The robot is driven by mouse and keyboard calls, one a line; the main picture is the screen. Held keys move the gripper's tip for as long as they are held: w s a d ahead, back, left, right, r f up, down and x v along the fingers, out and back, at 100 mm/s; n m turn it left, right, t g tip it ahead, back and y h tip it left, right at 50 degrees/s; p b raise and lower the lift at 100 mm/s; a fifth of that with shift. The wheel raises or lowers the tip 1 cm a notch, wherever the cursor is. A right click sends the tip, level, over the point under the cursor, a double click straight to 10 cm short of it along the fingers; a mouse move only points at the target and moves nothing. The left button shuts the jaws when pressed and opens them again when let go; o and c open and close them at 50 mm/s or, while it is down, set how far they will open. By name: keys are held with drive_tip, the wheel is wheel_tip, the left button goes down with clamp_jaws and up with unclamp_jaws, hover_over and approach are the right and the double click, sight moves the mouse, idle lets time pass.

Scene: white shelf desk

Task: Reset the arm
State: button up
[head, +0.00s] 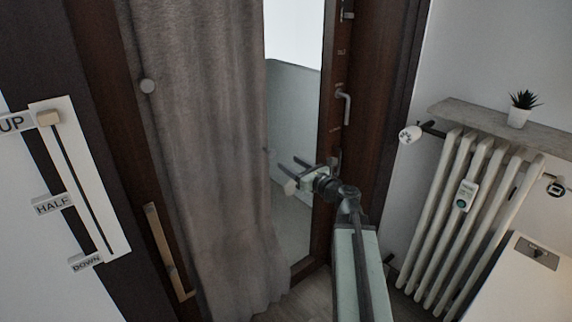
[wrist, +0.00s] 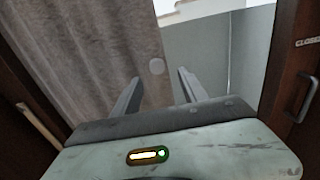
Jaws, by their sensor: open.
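My gripper (head: 297,177) is raised at the end of my arm, in front of the gap between the curtain and the door frame in the head view. Its two fingers are apart, with nothing between them. In the wrist view, the gripper (wrist: 158,92) points toward the grey curtain (wrist: 85,50) and the opening beside it.
A slider panel (head: 80,180) with UP, HALF and DOWN labels is at left. A white radiator (head: 455,210) stands at right under a shelf (head: 490,122) with a small potted plant (head: 520,108). A door handle (head: 345,105) is on the dark frame. A white surface (head: 510,290) is at lower right.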

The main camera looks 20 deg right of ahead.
drive_tip(key=shift+a, duration=0.25)
